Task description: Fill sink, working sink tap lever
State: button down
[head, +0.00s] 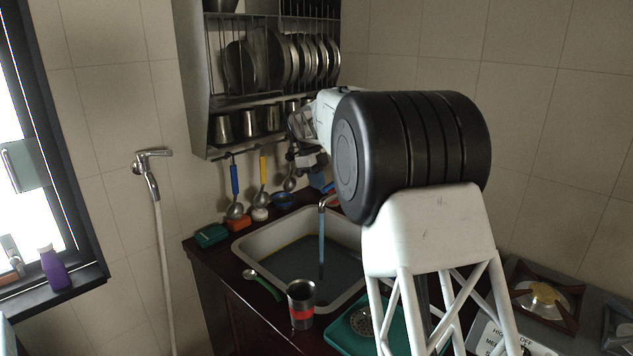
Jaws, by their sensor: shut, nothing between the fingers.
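The sink (247,245) is set in the dark counter, and dark, bluish water (290,262) covers its bottom. A stream of water (322,243) falls from the tap spout (325,203) into it. My gripper (317,178) is small in the head view, pointing down behind the tap area at the back of the sink. Its fingers look shut and empty. Blue parts show close to the fingertips. I cannot tell whether they are the tap lever or whether my fingers touch it. My own arm hides the right part of the sink.
A plate rack (195,90) with hanging ladles (235,190) is above. A stove (590,300) is at right.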

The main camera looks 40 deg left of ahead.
jog(key=shift+d+n, duration=0.3)
jog(key=w+d+n+t+y, duration=0.2)
jog(key=w+d+n+y, duration=0.1)
jog(key=w+d+n, duration=0.4)
jog(key=shift+w+d+n+t, duration=0.3)
jog(key=shift+d+n, duration=1.2)
jog(key=shift+n, duration=1.9)
jog(key=s+r, duration=0.6)
jog(key=r, duration=0.4)
jog(key=shift+s+r, duration=0.25)
jog(key=shift+s, duration=0.15)
